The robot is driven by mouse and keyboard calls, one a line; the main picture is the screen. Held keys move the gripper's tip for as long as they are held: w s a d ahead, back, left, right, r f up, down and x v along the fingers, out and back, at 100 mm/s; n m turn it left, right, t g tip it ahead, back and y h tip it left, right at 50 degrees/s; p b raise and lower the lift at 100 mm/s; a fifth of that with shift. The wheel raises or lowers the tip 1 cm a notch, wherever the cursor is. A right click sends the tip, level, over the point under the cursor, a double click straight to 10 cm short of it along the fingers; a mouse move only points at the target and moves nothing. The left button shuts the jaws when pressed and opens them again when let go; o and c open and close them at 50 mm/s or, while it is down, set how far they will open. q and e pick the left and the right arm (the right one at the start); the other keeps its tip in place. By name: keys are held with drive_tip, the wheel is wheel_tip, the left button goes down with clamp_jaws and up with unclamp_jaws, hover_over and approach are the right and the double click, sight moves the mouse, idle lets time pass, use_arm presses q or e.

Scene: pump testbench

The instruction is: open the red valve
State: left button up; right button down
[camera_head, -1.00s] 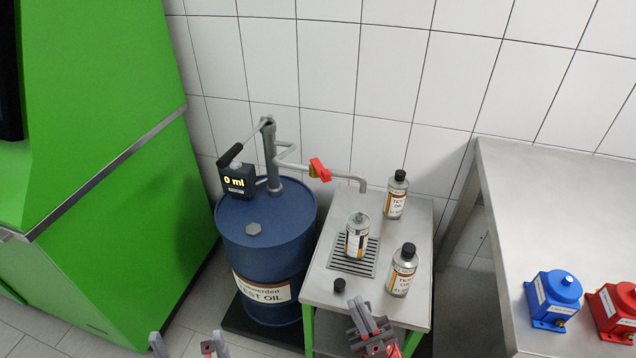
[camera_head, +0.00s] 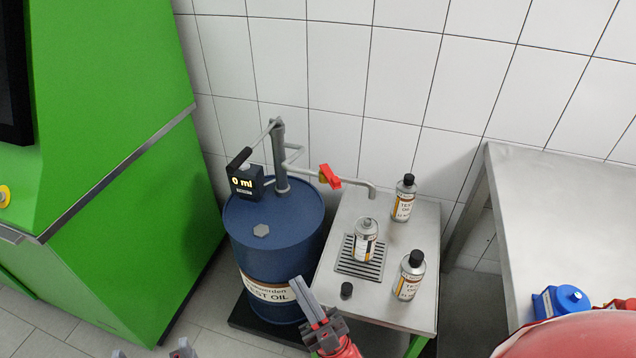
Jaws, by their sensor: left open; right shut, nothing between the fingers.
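The red valve (camera_head: 329,176) sits on the grey outlet pipe (camera_head: 355,187) above the small steel table, left of the pipe's downturned end. My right gripper (camera_head: 297,281) is shut and empty, in front of the blue drum and low in the view, well below the valve. My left gripper (camera_head: 152,354) shows only its fingertips at the bottom edge, apart and empty. An open bottle (camera_head: 366,242) stands on the drain grate (camera_head: 347,263) near the pipe's end.
The blue oil drum (camera_head: 265,237) carries a pump and a meter (camera_head: 246,183) reading 0 ml. Capped bottles (camera_head: 404,199) (camera_head: 409,275) and a loose black cap (camera_head: 347,290) stand on the small table (camera_head: 400,318). A green machine (camera_head: 110,130) is at left, a steel bench (camera_head: 560,210) at right.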

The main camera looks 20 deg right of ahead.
drive_tip(key=w+a+f+n+g+h+p, duration=0.35)
drive_tip(key=w+a+g+p, duration=0.3)
drive_tip(key=a, duration=0.25)
drive_tip(key=h+p, duration=1.4)
drive_tip(key=h, duration=0.3)
approach(330, 173)
drive_tip(key=shift+w+r, duration=0.8)
drive_tip(key=shift+w, duration=0.6)
drive_tip(key=shift+a+m+g, duration=0.35)
drive_tip(key=shift+a, duration=0.1)
